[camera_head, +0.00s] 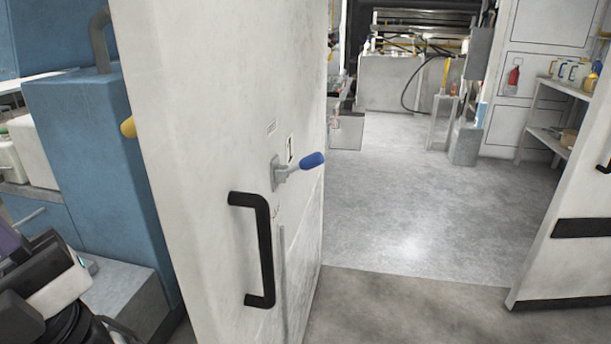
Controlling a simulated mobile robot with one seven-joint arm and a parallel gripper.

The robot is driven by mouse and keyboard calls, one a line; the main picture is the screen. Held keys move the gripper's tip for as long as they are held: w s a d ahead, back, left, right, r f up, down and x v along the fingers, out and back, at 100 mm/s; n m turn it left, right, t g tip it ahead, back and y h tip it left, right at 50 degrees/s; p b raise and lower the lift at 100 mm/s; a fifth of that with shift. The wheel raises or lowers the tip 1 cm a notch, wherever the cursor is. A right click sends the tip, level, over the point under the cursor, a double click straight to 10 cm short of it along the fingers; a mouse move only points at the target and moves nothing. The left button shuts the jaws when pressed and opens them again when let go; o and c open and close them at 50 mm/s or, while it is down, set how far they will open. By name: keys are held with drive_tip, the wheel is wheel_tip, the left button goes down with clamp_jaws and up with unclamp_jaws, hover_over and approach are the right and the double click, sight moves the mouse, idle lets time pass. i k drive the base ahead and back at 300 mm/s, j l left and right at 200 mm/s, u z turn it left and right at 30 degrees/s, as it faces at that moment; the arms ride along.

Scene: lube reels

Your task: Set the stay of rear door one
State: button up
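The white door (190,110) stands open towards me, left of the doorway, with a label bearing a "1" (290,148). Just below the label, a short grey lever with a blue grip (311,160) sticks out to the right, tilted slightly up. A black pull handle (265,250) is fixed below and left of the lever. A thin grey upright rod (283,290) shows on the lower door; I cannot tell whether it joins the lever. Part of my own arm shows at the lower left, apart from the door. My gripper's fingers are not in view.
A blue cabinet (85,150) stands close to the door on the left. Through the doorway lies clear grey floor (430,200). A second white door panel (575,230) with a black band stands at right. Shelves (545,135) with containers are beyond it.

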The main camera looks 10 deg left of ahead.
sight(309, 162)
drive_tip(key=k+j+z, duration=0.1)
drive_tip(key=j+z, duration=0.4)
drive_tip(key=j, duration=1.05)
drive_tip(key=k+j, duration=0.15)
drive_tip(key=j, duration=0.9)
drive_tip(key=l+u, duration=0.4)
drive_tip(key=l, duration=1.45)
drive_tip(key=k+l+z, duration=0.1)
drive_tip(key=z, duration=0.3)
drive_tip(key=k+l+z, duration=0.2)
drive_tip(key=z, duration=0.15)
drive_tip(key=i+j+z, duration=0.1)
drive_tip(key=z, duration=0.15)
drive_tip(key=j, duration=0.1)
